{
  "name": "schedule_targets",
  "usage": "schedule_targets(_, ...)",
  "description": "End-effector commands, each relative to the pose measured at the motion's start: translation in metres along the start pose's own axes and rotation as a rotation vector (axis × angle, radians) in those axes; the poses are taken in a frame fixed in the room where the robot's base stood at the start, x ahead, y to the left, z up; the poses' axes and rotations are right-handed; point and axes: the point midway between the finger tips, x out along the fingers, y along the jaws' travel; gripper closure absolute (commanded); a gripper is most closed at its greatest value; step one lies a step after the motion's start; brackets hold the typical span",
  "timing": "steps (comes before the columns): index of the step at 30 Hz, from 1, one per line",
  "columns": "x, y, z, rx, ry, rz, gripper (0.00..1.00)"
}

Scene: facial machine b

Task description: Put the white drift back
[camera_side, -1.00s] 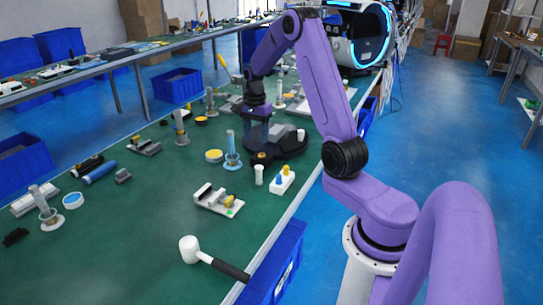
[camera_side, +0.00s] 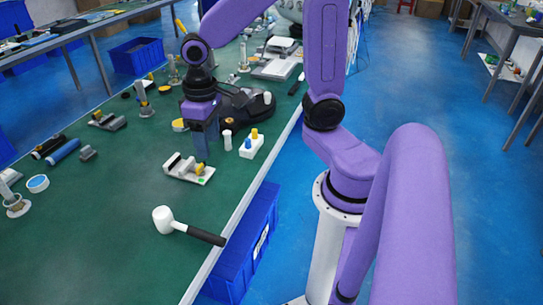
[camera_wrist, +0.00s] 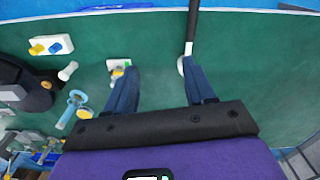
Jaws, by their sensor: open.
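A small white peg (camera_side: 227,140), probably the white drift, stands upright on the green table. It also shows in the wrist view (camera_wrist: 68,70) at the left, outside my fingers. Beside it is a white block (camera_side: 244,152) holding a blue and a yellow peg, also at the upper left of the wrist view (camera_wrist: 62,44). My gripper (camera_side: 201,157) points down, left of the white peg and behind the grey-and-white fixture (camera_side: 190,172). In the wrist view my gripper (camera_wrist: 159,64) is open with nothing held. Its left finger partly hides the fixture.
A white-headed mallet (camera_side: 163,219) lies near the front edge. A black base (camera_side: 250,103) stands behind the white peg. Several small parts and stands fill the table's left side. A blue bin (camera_side: 250,240) sits beside the table edge.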

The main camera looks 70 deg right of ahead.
Motion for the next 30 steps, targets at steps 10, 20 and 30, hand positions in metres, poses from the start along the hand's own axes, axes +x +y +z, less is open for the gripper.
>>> schedule_targets(10,-0.007,-0.04,0.102,-0.622,0.006,-0.012,0.46)
schedule_targets(20,-0.007,-0.042,0.15,-0.926,0.007,-0.017,0.46)
schedule_targets(30,-0.007,-0.042,0.151,-0.936,0.006,-0.017,0.46)
